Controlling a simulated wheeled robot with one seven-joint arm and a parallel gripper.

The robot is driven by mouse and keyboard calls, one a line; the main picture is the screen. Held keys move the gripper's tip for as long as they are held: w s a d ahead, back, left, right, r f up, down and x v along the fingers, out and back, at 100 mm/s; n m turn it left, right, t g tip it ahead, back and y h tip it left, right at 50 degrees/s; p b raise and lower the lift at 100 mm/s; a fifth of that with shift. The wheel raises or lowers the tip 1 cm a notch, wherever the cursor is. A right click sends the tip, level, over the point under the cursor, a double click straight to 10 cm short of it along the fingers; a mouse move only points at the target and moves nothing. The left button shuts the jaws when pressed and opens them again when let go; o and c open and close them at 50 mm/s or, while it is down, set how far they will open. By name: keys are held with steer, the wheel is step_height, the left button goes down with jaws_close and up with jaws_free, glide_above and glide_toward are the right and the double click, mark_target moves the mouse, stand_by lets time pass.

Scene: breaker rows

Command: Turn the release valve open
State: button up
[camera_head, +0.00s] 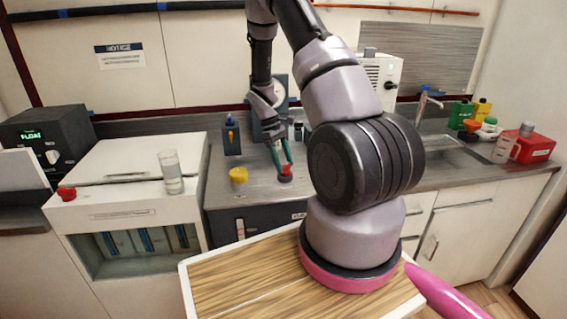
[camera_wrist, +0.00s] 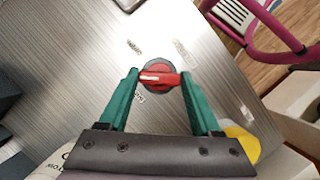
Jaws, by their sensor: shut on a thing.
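The release valve looks like a red handle (camera_wrist: 160,78) on a dark round base, set on the brushed metal top. It also shows in the head view as a small red knob (camera_head: 286,170) near the counter's front edge. My gripper (camera_wrist: 159,84) has green fingers, one at each end of the red bar, and is shut on it. The bar lies nearly level across the wrist picture, with a pale mark along it. Small labels lie around the base, too small to read.
A yellow knob (camera_head: 238,175) stands left of the valve. A glass (camera_head: 171,172) stands on the white cabinet at left. A gauge stands behind my gripper. A sink, bottles and a red jug (camera_head: 533,146) are at right.

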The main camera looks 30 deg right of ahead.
steer(key=m+y, duration=0.1)
steer(key=m, duration=0.3)
steer(key=shift+d+m+y, duration=0.15)
steer(key=shift+m+y, duration=0.15)
steer(key=shift+y, duration=0.1)
steer(key=shift+d+m+y, duration=0.1)
steer(key=shift+m+y, duration=0.7)
steer(key=shift+m, duration=1.2)
steer(key=o, duration=1.4)
steer(key=v, duration=1)
steer(key=shift+w+d+r, duration=0.1)
steer(key=shift+w+r, duration=0.2)
steer(key=shift+r, duration=0.05)
